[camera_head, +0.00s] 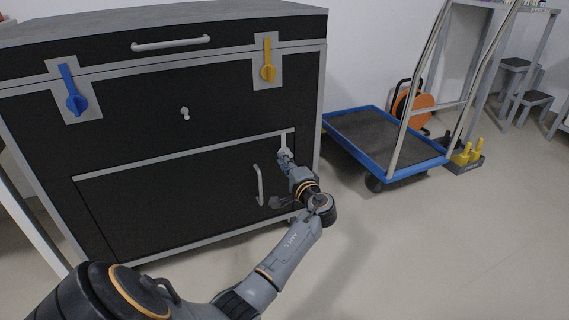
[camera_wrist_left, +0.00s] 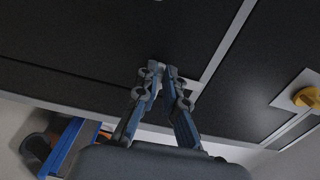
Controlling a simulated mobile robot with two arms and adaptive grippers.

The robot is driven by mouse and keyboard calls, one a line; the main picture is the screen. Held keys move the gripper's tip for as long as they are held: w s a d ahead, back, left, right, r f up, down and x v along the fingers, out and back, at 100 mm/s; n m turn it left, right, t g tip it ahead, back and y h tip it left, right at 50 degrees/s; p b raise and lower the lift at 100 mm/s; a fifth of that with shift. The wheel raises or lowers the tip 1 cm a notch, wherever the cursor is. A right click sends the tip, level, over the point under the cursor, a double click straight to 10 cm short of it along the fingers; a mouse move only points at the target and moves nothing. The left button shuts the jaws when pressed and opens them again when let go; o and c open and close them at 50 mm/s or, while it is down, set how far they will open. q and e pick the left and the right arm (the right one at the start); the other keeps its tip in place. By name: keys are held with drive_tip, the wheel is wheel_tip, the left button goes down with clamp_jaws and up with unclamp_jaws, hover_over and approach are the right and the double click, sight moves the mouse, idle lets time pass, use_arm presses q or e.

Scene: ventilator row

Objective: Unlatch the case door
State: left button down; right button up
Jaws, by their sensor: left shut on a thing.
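A large black case with grey trim (camera_head: 140,120) stands at the left in the head view. Its lower front holds a black door (camera_head: 170,205) with a vertical grey handle (camera_head: 259,184). The door looks closed. A small light grey latch (camera_head: 284,143) sits at the door's upper right corner. My left gripper (camera_head: 285,157) reaches it from below and is shut on it. In the left wrist view the fingertips (camera_wrist_left: 165,70) are close together at the light latch plate (camera_wrist_left: 190,88). The fingers hide most of the latch. My right gripper is not in view.
A blue cart (camera_head: 365,137) stands at the right of the case. The floor (camera_head: 430,240) in front is clear.

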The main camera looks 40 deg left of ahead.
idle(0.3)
use_arm(q)
drive_tip(key=c, duration=1.4)
unclamp_jaws()
drive_tip(key=shift+a, duration=0.1)
drive_tip(key=shift+c, duration=0.2)
drive_tip(key=v, duration=1.2)
